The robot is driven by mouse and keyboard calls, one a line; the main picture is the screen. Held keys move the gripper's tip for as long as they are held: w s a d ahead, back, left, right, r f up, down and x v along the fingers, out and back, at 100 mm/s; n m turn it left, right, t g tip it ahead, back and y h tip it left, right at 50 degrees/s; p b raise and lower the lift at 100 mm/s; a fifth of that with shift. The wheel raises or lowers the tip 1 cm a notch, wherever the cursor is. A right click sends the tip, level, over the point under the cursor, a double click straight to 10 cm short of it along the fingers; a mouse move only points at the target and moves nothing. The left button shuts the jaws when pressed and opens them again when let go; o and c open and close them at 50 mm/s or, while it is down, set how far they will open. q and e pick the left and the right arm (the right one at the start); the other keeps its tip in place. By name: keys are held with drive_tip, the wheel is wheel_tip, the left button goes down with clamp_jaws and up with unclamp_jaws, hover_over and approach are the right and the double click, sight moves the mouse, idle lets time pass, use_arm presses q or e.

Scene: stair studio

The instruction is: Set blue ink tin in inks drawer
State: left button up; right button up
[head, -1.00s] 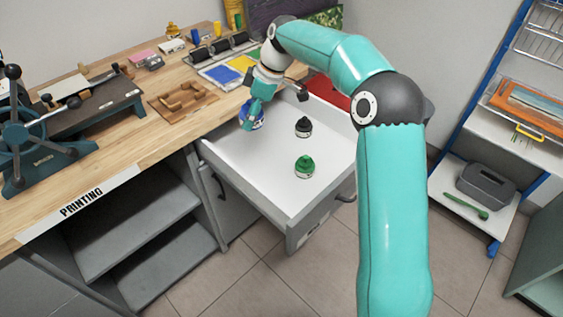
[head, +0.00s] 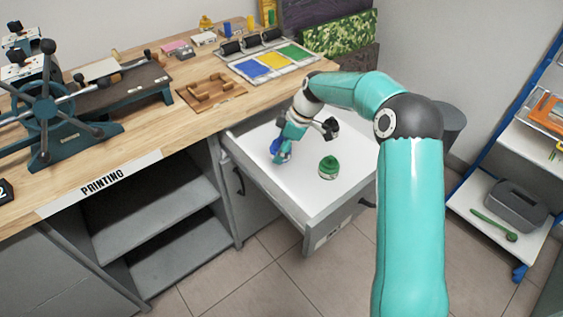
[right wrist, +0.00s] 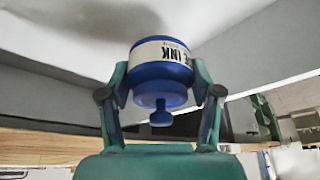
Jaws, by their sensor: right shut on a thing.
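The blue ink tin (head: 276,146) is inside the open drawer area, toward its left back side, partly hidden by my right gripper (head: 285,152). In the right wrist view the blue tin (right wrist: 160,68), with a white label reading INK, sits between both fingers of my right gripper (right wrist: 160,92). The fingers are shut on its sides. I cannot tell whether its base touches the drawer floor. The pulled-out drawer (head: 294,192) has a white floor and also holds a green ink tin (head: 328,168). My left gripper is out of view.
A dark shape at my right wrist covers the spot of the black tin. The wooden workbench (head: 150,125) carries a press (head: 50,115), a wooden tray (head: 210,92) and a colour palette. A shelf rack stands at right. The drawer's front right floor is clear.

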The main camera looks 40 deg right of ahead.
sight(280, 169)
wheel_tip(280, 169, down, 6)
drive_tip(key=shift+r, duration=0.25)
drive_tip(key=o, duration=1.5)
drive_tip(key=shift+c, duration=0.2)
drive_tip(key=v, duration=1.2)
